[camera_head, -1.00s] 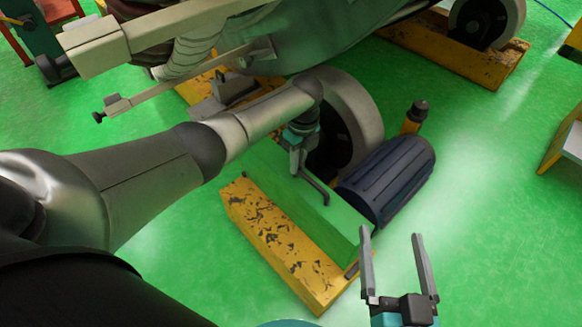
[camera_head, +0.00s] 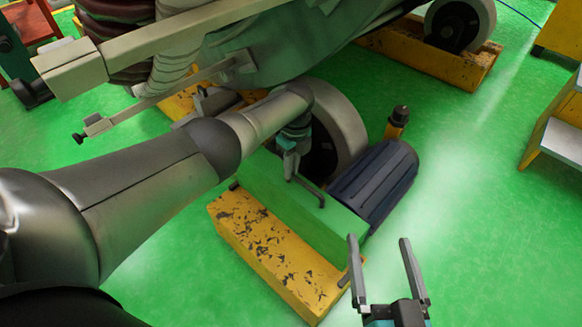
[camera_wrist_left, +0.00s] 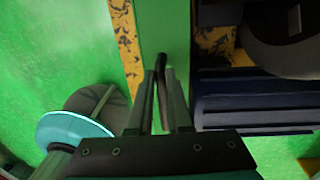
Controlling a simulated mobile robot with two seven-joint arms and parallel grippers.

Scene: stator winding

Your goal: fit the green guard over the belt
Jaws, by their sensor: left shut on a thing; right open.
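The green guard (camera_head: 263,190) is a long box-like cover beside the yellow base, between it and the dark ribbed motor. In the left wrist view the guard (camera_wrist_left: 152,28) is a green strip. My left gripper (camera_head: 297,168) is above the guard, shut on its dark bent handle (camera_head: 313,194). The fingers flank the handle in the left wrist view (camera_wrist_left: 163,78). I cannot see the belt, and I cannot tell whether the guard is fully seated. My right gripper (camera_head: 380,243) is open and empty, nearer the camera, past the guard's near end.
The worn yellow base (camera_head: 268,252) lies along the guard. The dark motor (camera_head: 374,183) and a large grey wheel (camera_head: 350,128) stand close behind. A yellow post with a black top (camera_head: 398,122) is beyond the motor.

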